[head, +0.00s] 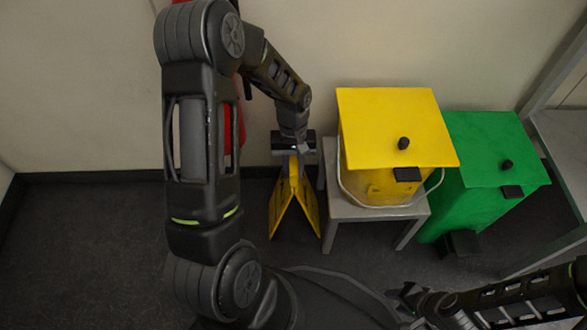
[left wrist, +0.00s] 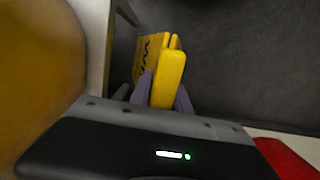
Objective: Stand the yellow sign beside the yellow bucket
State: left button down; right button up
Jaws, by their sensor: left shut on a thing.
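The yellow sign (head: 284,206) is a folding A-shape with its two panels spread. It is upright on or just above the dark floor, left of the grey stand; I cannot tell if its feet touch. My left gripper (head: 292,152) is shut on the top of the sign. In the left wrist view, the sign (left wrist: 168,80) sits between the fingers of my left gripper (left wrist: 164,95), with dark lettering on one panel. The yellow bucket (head: 385,180) has a lid and a wire handle and stands on the grey stand. My right gripper (head: 405,298) is low in front, its fingers apart and empty.
The grey stand (head: 374,213) is close to the right of the sign. A green bin (head: 470,210) with a black pedal stands right of it, and a grey table (head: 565,150) is at the right edge. A red object (head: 232,130) is partly hidden behind my left arm. Floor at left is clear.

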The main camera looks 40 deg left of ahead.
pick_arm(q)
jog(key=c, duration=1.2)
grip_release()
jog(key=r+p, duration=0.1)
jog(key=r, duration=0.2)
jog(key=w+r+p, duration=0.1)
jog(key=r+p, duration=0.1)
jog(key=r, duration=0.2)
jog(key=a+r+p, duration=0.1)
jog(key=r, duration=0.3)
jog(key=shift+w+r+p, duration=0.1)
jog(key=shift+w+p, duration=0.05)
jog(key=shift+p, duration=0.25)
jog(key=shift+r, duration=0.4)
